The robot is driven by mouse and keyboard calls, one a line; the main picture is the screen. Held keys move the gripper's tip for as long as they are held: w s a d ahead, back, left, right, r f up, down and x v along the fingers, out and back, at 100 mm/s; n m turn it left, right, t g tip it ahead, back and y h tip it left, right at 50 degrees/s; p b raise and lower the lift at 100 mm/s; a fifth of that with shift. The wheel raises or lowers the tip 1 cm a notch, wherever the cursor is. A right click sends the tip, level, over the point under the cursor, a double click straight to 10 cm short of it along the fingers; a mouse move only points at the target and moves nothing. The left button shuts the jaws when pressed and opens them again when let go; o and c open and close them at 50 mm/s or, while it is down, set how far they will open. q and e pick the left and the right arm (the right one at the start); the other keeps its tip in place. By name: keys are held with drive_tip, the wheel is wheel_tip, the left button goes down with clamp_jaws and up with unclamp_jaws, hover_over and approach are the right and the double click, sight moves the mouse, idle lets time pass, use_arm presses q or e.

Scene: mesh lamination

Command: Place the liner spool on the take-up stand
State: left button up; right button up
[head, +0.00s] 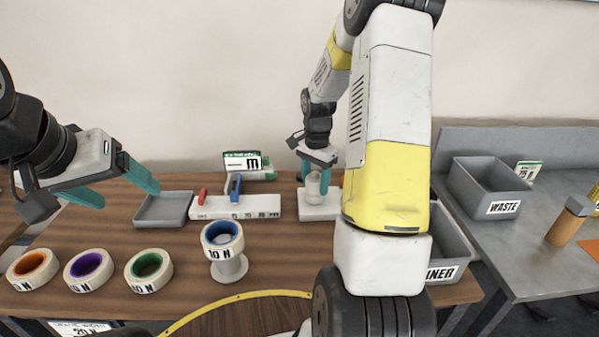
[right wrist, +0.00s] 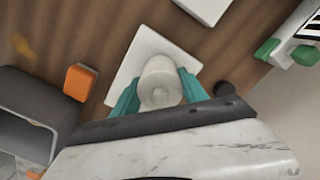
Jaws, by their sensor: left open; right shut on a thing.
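My right gripper (head: 317,180) is shut on a pale, translucent spool (head: 314,184) above a white base (head: 320,209) at the back of the table. The right wrist view shows the teal fingers on both sides of the whitish spool (right wrist: 160,84), with a white square plate (right wrist: 143,44) beneath it. I cannot tell whether the spool touches the plate, and the gripper hides part of it. I take the plate to be the take-up stand. My left gripper (head: 112,187) is open and empty, above the table's left side.
Rolls with orange (head: 32,269), purple (head: 89,270) and green (head: 149,270) cores lie at front left. A blue-cored roll (head: 222,240) sits on a white pedestal. A grey tray (head: 163,209) and a white rack (head: 257,206) stand behind. A WASTE bin (head: 490,187) is right.

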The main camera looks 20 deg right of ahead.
drive_tip(key=shift+f, duration=0.15)
drive_tip(key=o, duration=1.6)
drive_tip(key=shift+c, duration=0.2)
wheel_tip(320, 180, up, 12)
drive_tip(key=shift+s+r, duration=0.1)
drive_tip(key=shift+r, duration=0.1)
drive_tip(key=s+a+r+n+t, duration=0.3)
drive_tip(key=s+a+r+n, duration=0.3)
drive_tip(key=s+r, duration=0.3)
drive_tip(key=s+a+n+t+y, duration=0.1)
drive_tip(key=s+a+n, duration=0.2)
drive_tip(key=s, duration=0.3)
drive_tip(key=s+a+r+n+t+y, duration=0.1)
drive_tip(key=s+a+n+t, duration=0.1)
drive_tip(key=s, duration=0.5)
drive_tip(key=shift+a+r+n, duration=0.3)
drive_tip(key=shift+a+n, duration=0.35)
drive_tip(key=shift+n, duration=0.15)
